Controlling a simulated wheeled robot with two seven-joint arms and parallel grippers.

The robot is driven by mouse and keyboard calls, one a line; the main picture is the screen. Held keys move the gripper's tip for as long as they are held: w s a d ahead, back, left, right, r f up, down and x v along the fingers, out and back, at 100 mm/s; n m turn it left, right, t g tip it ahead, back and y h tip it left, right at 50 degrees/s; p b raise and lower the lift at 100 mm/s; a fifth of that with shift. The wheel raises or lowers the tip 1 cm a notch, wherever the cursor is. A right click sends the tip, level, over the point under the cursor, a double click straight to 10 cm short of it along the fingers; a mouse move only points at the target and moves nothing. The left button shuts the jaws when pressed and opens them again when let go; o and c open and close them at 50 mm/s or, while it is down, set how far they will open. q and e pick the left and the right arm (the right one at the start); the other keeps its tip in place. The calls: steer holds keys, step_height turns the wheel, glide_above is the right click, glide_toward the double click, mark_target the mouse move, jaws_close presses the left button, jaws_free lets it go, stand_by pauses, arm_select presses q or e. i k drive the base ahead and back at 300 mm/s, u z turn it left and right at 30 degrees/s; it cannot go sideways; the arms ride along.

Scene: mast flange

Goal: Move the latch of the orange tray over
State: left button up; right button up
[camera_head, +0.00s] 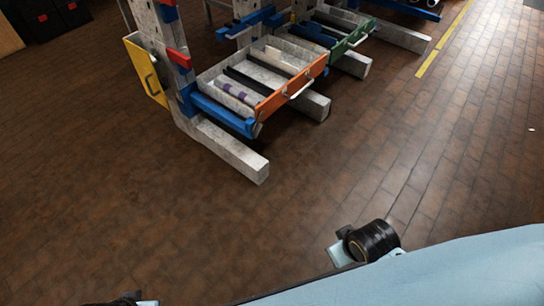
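The orange tray (285,94) is a pull-out tray with an orange front panel and grey sides, low on a grey frame in the upper middle of the head view. A pale handle (302,87) is on its front. Blue rails run along its side, and a small part shows at the panel's near lower corner; I cannot tell whether this is the latch. Dark bars and a pale roll with purple bands lie in the tray. Neither of my grippers shows clearly; only parts of my own body show along the bottom edge, far from the tray.
A green-fronted tray (348,41) stands behind the orange one. A yellow panel with a handle (146,72) sticks out at the frame's left. Grey feet (236,154) of the frame reach out over the floor. The brown tiled floor (200,230) between me and the frame is clear.

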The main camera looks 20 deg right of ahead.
mark_target(257, 129)
steer(key=z, duration=0.8)
steer(key=i, duration=1.4)
steer(key=u, duration=0.75)
